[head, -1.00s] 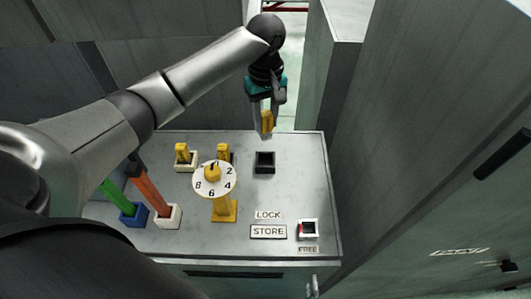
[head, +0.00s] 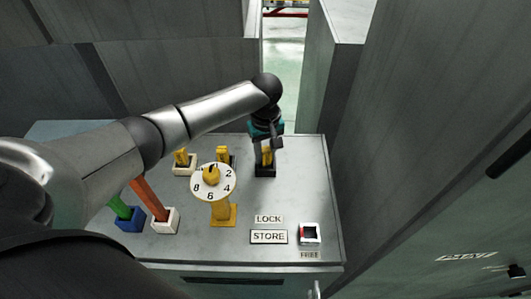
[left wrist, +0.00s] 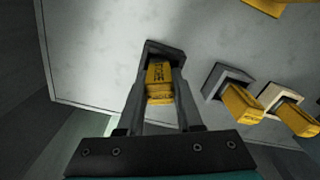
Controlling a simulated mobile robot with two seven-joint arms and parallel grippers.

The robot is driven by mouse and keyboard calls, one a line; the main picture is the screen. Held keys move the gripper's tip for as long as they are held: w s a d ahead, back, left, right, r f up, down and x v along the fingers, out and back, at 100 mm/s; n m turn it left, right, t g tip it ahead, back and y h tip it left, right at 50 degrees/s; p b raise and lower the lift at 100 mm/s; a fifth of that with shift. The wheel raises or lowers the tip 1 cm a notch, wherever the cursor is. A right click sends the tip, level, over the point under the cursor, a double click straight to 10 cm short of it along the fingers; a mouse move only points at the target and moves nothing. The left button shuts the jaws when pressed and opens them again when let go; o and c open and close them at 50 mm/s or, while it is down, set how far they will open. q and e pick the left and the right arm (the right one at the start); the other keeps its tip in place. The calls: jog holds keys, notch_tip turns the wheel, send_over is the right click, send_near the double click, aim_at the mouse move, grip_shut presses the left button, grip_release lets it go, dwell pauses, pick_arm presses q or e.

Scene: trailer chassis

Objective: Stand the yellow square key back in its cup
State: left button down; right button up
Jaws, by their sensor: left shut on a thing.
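The yellow square key (head: 267,157) stands in the mouth of the black cup (head: 265,171) at the back right of the cabinet top. My left gripper (head: 265,146) is above the cup and shut on the key. In the left wrist view the key (left wrist: 160,82) is between the two fingers, with its lower end inside the dark cup (left wrist: 152,48). How deep it sits is hard to tell. My right gripper is not in view.
Two more yellow keys stand in a white cup (head: 184,171) and a dark cup to the left. A numbered dial (head: 213,182) on a yellow post stands in front of them. Green and orange handles (head: 147,198) stand at the left. A small switch box (head: 310,234) is at front right.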

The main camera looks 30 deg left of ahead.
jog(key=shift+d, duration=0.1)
pick_arm(q)
jog(key=c, duration=0.6)
grip_release()
jog(key=shift+f, duration=0.1)
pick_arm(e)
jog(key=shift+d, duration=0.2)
pick_arm(q)
notch_tip(320, 180, up, 12)
jog(key=shift+r+p, duration=0.15)
jog(key=shift+p, duration=0.8)
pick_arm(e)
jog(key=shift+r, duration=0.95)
